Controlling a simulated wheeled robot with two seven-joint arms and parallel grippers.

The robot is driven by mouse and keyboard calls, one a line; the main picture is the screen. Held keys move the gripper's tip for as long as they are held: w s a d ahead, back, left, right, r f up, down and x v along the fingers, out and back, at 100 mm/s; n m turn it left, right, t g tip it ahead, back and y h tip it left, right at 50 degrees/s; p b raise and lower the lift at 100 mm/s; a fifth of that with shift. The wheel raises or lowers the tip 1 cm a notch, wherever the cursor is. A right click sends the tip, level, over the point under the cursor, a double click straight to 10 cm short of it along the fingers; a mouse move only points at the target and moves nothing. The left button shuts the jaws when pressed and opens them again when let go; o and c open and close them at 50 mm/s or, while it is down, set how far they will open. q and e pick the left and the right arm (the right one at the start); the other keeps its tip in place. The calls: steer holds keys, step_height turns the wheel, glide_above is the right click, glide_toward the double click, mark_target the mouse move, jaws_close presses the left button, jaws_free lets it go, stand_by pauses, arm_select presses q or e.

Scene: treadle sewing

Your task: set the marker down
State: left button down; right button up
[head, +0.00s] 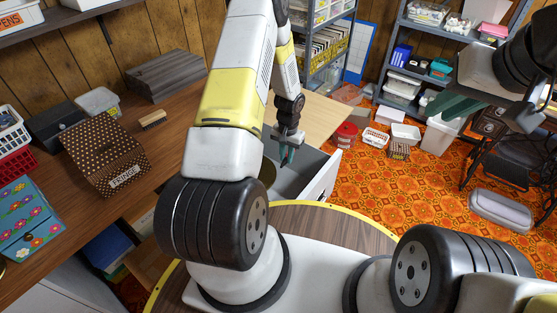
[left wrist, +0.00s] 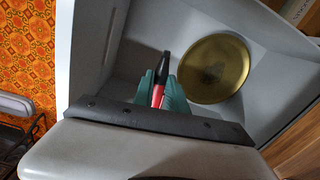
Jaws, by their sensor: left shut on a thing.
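The marker (left wrist: 159,91), red with a black end, is held between the green fingers of my left gripper (left wrist: 160,92) in the left wrist view. The gripper is shut on it, over the inside of an open grey drawer (left wrist: 120,62). The marker's black end points toward the far side of the drawer. In the head view my left gripper (head: 288,152) hangs at the drawer (head: 318,182); the marker is too small to make out there. My right gripper (head: 458,105) shows green at the upper right, and its opening is unclear.
A round brass dish (left wrist: 214,69) lies in the drawer, right of the marker. The wooden desk (head: 85,215) at left bears a dotted brown box (head: 103,150) and a flowered box (head: 30,220). Containers stand on the orange floor beyond the drawer.

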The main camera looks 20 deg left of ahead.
arm_select(q)
steer(key=m, duration=0.2)
glide_toward(282, 197)
steer(key=shift+s+d+f, duration=0.25)
steer(key=shift+s+f, duration=0.7)
steer(key=shift+s, duration=0.05)
steer(key=shift+f, duration=2.3)
steer(key=shift+f, duration=0.1)
steer(key=c, duration=1.3)
jaws_free()
steer(key=shift+c, duration=0.2)
